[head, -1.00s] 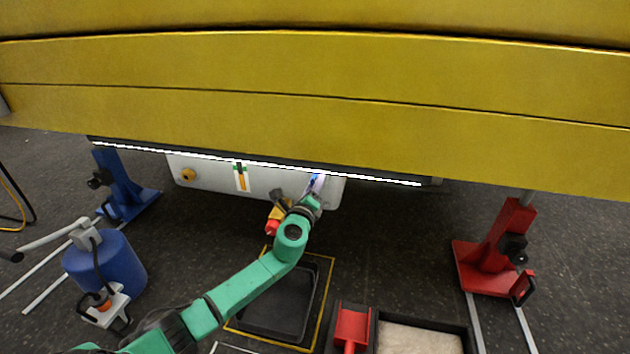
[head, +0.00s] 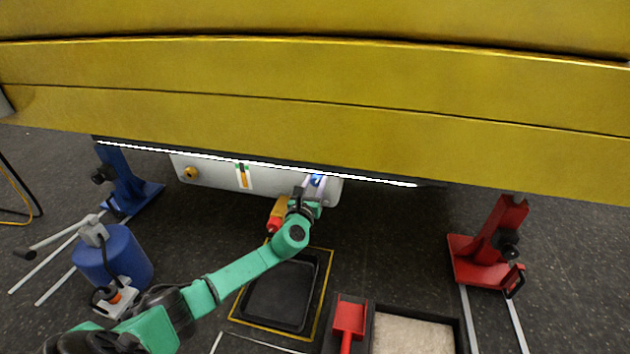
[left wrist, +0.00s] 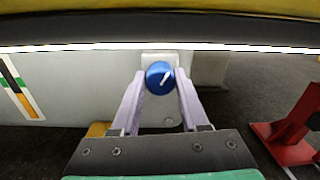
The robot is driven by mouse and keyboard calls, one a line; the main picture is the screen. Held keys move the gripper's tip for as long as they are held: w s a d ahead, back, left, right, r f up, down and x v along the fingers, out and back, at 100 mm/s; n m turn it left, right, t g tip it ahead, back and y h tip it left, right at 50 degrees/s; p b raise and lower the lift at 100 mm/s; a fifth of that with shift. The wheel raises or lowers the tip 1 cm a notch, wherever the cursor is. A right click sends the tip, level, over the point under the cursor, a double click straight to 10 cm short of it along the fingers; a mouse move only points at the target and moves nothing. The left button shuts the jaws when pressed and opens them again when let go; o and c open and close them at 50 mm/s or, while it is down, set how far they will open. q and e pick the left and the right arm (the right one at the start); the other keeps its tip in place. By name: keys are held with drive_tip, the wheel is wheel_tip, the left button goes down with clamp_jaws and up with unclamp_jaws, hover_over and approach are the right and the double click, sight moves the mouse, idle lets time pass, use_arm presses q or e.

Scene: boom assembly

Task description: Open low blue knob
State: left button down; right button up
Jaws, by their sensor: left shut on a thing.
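The low blue knob (left wrist: 160,78) sits on the pale grey panel (left wrist: 90,85) under the light strip, with a white pointer line tilted up to the right. My left gripper (left wrist: 160,88) has one finger on each side of the knob and is shut on it. In the head view the knob (head: 316,180) shows small between the fingertips of my left gripper (head: 314,182), near the right end of the panel. My right gripper is in neither view.
The yellow boom (head: 320,115) hangs low above the panel, with a bright strip (head: 250,164) along its lower edge. A yellow and red fitting (head: 276,215) hangs beside my left gripper. A black tray (head: 280,293) lies below. Blue (head: 120,180) and red (head: 490,245) stands flank the space.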

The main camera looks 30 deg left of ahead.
use_arm(q)
drive_tip(key=shift+f+m, duration=0.15)
drive_tip(key=shift+m, duration=0.15)
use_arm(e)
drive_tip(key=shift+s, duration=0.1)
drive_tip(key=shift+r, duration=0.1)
use_arm(q)
drive_tip(key=shift+c, duration=2.1)
unclamp_jaws()
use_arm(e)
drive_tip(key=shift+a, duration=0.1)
use_arm(q)
drive_tip(key=v, duration=0.1)
drive_tip(key=p+v, duration=0.2)
drive_tip(key=shift+r, duration=0.25)
drive_tip(key=p, duration=0.3)
approach(316, 182)
drive_tip(key=v, duration=0.5)
drive_tip(key=shift+s+f, duration=0.1)
drive_tip(key=shift+f, duration=0.05)
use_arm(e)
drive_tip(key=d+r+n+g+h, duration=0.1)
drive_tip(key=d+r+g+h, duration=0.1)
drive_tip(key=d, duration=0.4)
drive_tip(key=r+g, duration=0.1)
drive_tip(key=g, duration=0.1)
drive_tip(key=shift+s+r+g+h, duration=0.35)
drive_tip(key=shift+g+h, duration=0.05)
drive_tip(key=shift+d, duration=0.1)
